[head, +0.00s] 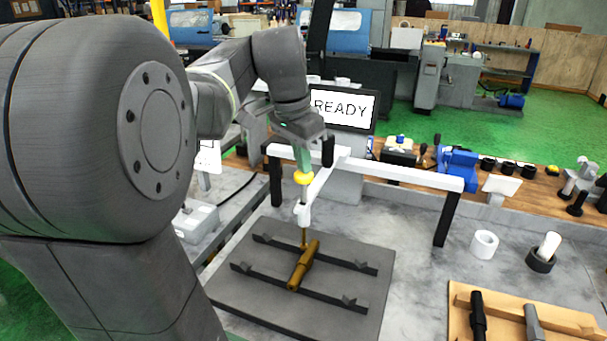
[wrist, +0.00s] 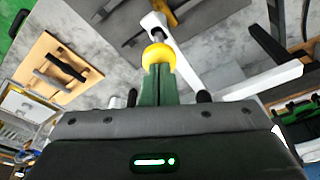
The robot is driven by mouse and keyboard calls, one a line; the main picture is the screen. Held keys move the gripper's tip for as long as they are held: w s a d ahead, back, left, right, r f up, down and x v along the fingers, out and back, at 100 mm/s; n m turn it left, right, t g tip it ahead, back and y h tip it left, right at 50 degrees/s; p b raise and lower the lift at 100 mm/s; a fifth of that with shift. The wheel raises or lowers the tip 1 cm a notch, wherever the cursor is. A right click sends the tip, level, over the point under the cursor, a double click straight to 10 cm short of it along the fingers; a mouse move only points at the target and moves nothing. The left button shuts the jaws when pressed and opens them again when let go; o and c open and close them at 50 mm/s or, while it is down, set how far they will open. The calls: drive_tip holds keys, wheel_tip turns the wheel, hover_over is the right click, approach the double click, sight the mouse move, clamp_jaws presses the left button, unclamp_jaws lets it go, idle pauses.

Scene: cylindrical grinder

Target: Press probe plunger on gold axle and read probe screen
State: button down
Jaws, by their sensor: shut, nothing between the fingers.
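The gold axle (head: 304,265) lies across two dark rails on a grey plate (head: 230,285) in the head view. The probe hangs above it from a white frame; its yellow plunger cap (head: 303,178) tops a thin rod, and its lower tip meets or nearly meets the axle's far end. My gripper (head: 302,166) is shut and empty, pointing down right above the cap. In the wrist view the green fingers (wrist: 160,75) are together at the yellow cap (wrist: 158,56), touching it or very close. The probe screen (head: 342,107) reads READY.
The white crossbar (head: 400,176) on black posts (head: 446,220) spans the plate. A tan tray (head: 500,312) with dark and grey axles lies at the lower right. A white ring (head: 484,244) and a black cup with a white cylinder (head: 541,258) stand to the right.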

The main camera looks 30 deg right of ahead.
sight(303, 177)
drive_tip(key=shift+f+b, duration=1.25)
drive_tip(key=shift+f, duration=0.85)
idle(0.5)
wheel_tip(303, 177, up, 8)
drive_tip(key=p, duration=0.7)
drive_tip(key=shift+r+p, duration=0.2)
drive_tip(key=shift+p, duration=0.1)
drive_tip(key=shift+f, duration=0.1)
